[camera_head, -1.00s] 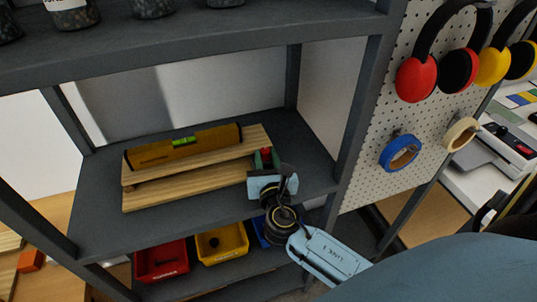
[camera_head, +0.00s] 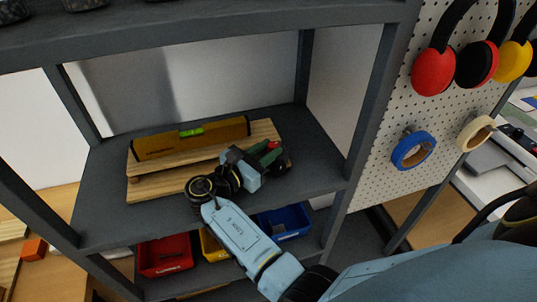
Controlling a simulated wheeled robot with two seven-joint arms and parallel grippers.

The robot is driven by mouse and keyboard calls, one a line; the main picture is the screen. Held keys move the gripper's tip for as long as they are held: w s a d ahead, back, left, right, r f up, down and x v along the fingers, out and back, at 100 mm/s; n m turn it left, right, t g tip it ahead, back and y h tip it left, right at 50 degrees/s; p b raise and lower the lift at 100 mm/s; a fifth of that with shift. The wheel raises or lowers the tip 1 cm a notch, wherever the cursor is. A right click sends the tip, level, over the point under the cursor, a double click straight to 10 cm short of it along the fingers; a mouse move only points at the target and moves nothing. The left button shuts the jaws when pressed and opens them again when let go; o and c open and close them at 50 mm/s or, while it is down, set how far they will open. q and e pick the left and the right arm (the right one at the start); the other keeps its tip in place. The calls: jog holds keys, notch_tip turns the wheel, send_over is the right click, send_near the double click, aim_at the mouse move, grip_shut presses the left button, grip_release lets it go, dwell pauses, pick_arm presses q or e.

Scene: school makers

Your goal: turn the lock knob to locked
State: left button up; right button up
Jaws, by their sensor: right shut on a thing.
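A small green fixture with a red part, likely the lock knob (camera_head: 272,147), shows on the middle shelf at the right end of the wooden boards. My right gripper (camera_head: 265,158) is at this fixture, with its jaws shut on it. The dark fingers and pale blue gripper body hide most of the fixture, so the knob's exact shape and setting cannot be read. My right arm reaches up from the lower right, its wrist bent in front of the shelf. My left gripper is not in view.
Stacked wooden boards (camera_head: 150,186) with a yellow spirit level (camera_head: 160,146) lie left of the gripper. Red (camera_head: 165,256) and blue (camera_head: 287,222) bins stand below. A shelf post (camera_head: 369,110) and pegboard (camera_head: 385,170) with tape rolls and ear defenders stand right.

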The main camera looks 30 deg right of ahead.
jog(key=shift+w+m+g+b, duration=0.2)
jog(key=shift+m+g+b, duration=0.25)
jog(key=shift+m+g, duration=0.55)
jog(key=shift+g+h, duration=0.3)
jog(key=shift+g, duration=0.2)
jog(key=o, duration=1)
notch_tip(320, 180, up, 10)
jog(key=p, duration=0.1)
jog(key=shift+f, duration=0.1)
